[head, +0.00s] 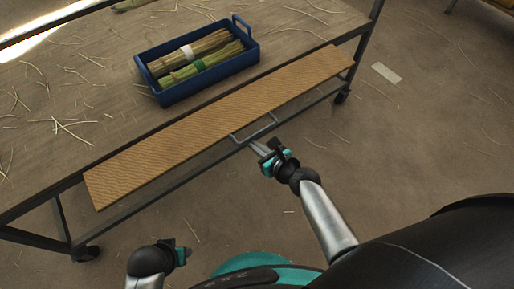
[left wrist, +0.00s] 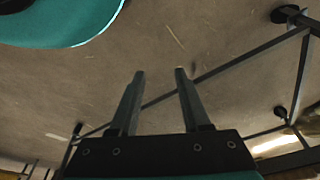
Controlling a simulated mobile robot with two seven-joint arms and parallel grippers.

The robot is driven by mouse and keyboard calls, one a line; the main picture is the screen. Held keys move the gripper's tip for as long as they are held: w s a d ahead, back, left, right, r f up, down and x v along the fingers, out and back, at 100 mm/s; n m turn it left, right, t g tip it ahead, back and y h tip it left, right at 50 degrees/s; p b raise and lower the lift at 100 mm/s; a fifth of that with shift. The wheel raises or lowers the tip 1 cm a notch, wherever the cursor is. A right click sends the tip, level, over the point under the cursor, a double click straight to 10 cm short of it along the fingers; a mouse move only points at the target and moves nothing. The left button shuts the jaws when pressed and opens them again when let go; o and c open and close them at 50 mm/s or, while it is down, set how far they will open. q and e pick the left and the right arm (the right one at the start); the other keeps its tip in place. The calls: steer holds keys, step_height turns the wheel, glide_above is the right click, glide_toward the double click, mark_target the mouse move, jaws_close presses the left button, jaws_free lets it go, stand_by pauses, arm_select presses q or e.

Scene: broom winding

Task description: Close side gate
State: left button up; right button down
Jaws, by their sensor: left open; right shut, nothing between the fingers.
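The side gate (head: 205,130) is a long tan woven panel along the near side of the cart, with a grey loop handle (head: 256,129) on its lower edge. I cannot tell its exact tilt. My right gripper (head: 257,148) is shut and empty, its fingertips just below the handle; whether they touch it is unclear. My left gripper (head: 184,254) is low at the bottom of the head view, away from the gate. In the left wrist view its two fingers (left wrist: 160,78) are apart with nothing between them.
The cart top (head: 80,100) carries a blue crate (head: 205,83) with tied straw bundles, and loose straws. The cart has dark legs and casters (head: 86,253). Cart frame bars (left wrist: 240,60) cross the left wrist view. The floor right of the cart is mostly clear.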

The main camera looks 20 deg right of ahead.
steer(key=shift+r, duration=0.2)
stand_by(0.5)
